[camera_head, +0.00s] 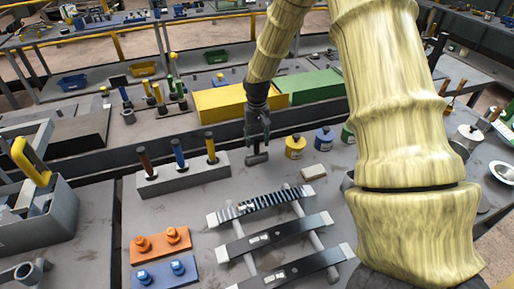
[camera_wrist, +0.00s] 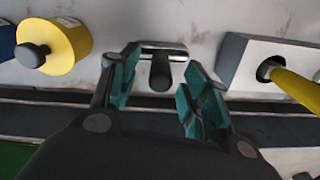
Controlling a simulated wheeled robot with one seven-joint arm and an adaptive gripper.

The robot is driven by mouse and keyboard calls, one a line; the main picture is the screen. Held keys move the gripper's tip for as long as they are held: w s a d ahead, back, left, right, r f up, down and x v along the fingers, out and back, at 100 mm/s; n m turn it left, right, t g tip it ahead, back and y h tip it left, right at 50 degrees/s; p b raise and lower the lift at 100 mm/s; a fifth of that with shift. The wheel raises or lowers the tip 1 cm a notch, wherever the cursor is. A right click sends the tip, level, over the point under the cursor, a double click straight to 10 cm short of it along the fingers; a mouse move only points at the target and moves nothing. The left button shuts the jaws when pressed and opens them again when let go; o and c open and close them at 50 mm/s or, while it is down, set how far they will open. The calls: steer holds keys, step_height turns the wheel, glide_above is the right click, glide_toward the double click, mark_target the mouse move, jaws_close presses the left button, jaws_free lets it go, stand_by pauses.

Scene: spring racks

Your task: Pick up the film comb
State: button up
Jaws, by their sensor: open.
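A small piece with a shiny metal plate and a dark rounded handle, which looks to be the film comb (camera_wrist: 161,72), lies on the grey bench. It shows in the head view (camera_head: 256,159) just below my gripper (camera_head: 258,132), right of the grey peg block. In the wrist view my gripper (camera_wrist: 162,92) is open, with one green-padded finger on each side of the handle. The handle appears between the fingers; I cannot tell whether they touch it. Nothing is held.
The grey block (camera_head: 185,175) with brown, blue and yellow pegs stands close left. A yellow pot (camera_head: 295,147) and a blue pot (camera_head: 325,138) stand right. A rack of dark bars (camera_head: 262,235) lies in front. Yellow and green bins (camera_head: 222,103) stand behind.

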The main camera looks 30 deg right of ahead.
steer(key=shift+w+f, duration=0.15)
steer(key=shift+f, duration=0.75)
steer(key=shift+r, duration=0.1)
steer(key=shift+c, duration=0.3)
steer(key=c, duration=0.3)
jaws_close()
